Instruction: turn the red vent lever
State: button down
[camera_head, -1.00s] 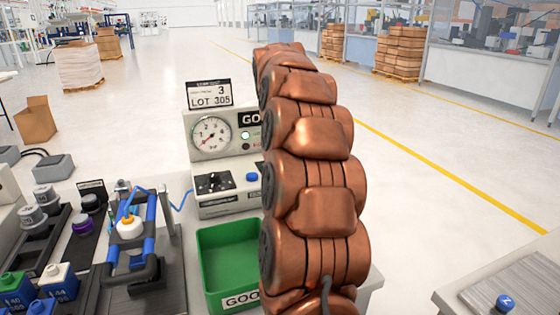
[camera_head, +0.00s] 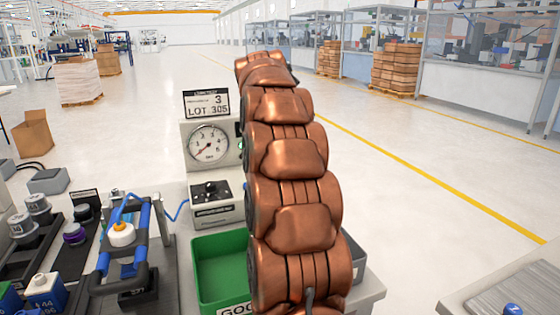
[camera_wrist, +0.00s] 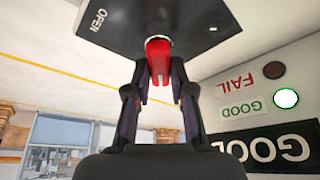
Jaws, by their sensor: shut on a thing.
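The red vent lever (camera_wrist: 158,48) shows in the wrist view, below a dark plate (camera_wrist: 205,22) marked OPEN. My gripper (camera_wrist: 159,75) has a dark finger on each side of the lever and is shut on it. In the head view my copper-coloured arm hides the gripper and the lever. The grey test unit (camera_head: 203,222) with its round pressure gauge (camera_head: 208,143) stands left of my arm.
In the wrist view the GOOD lamp (camera_wrist: 286,98) glows and the FAIL lamp (camera_wrist: 274,69) is dark. In the head view, a green bin (camera_head: 218,268) sits in front of the unit. A blue-handled fixture (camera_head: 140,235) stands to its left.

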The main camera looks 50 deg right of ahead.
jog(key=c, duration=1)
grip_release()
jog(key=shift+r, duration=0.1)
jog(key=v, duration=1.1)
jog(key=shift+r, duration=0.3)
jog(key=shift+s+a, duration=0.1)
jog(key=shift+a, duration=0.05)
jog(key=shift+r, duration=0.1)
